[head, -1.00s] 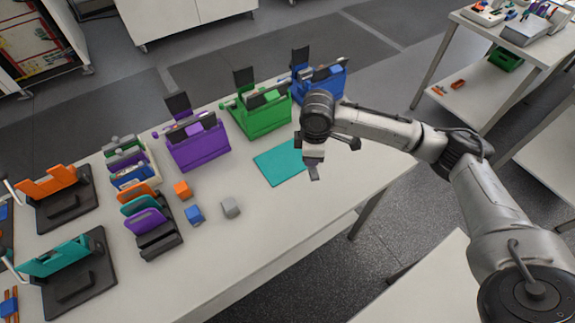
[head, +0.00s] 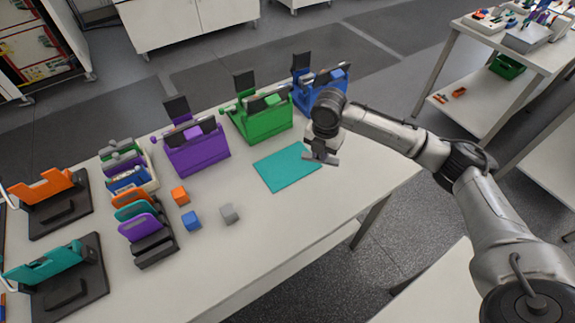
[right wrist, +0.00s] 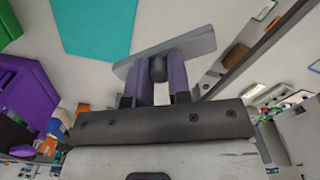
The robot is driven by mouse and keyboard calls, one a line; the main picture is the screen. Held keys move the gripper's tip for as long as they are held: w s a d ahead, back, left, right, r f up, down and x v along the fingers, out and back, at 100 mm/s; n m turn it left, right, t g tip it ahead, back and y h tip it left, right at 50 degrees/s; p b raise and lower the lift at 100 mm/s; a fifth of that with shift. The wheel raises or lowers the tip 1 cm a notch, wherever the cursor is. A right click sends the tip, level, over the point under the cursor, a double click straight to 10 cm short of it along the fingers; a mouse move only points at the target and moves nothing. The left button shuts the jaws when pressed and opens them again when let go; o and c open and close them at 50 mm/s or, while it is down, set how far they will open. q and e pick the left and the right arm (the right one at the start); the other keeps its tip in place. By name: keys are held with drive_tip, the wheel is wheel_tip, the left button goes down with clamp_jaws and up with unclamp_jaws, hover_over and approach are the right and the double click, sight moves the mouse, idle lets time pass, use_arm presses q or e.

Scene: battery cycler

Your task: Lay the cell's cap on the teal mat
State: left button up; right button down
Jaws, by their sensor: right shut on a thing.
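My right gripper (head: 320,148) is above the right edge of the teal mat (head: 280,169), which lies flat and bare on the white table. In the right wrist view, the gripper (right wrist: 158,80) is shut on the dark round knob of a grey, bar-like cap (right wrist: 190,47). The cap also shows below the gripper in the head view (head: 322,158). It looks held above the table, apart from the mat. The mat (right wrist: 92,22) is at the top left of the wrist view. My left gripper is not in view.
Purple (head: 198,153), green (head: 262,123) and blue (head: 318,98) holders stand along the table's back. Orange (head: 180,195), blue (head: 191,220) and grey (head: 229,213) blocks lie left of the mat. The table in front of the mat is clear.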

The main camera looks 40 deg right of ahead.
drive_tip(key=shift+w+f, duration=0.15)
drive_tip(key=b, duration=0.2)
hover_over(288, 165)
wheel_tip(288, 165, down, 7)
drive_tip(key=shift+a+r, duration=0.1)
drive_tip(key=shift+f+b, duration=0.3)
drive_tip(key=shift+f, duration=1.7)
drive_tip(key=shift+f, duration=0.1)
drive_tip(key=c, duration=1.1)
unclamp_jaws()
drive_tip(key=shift+o, duration=0.2)
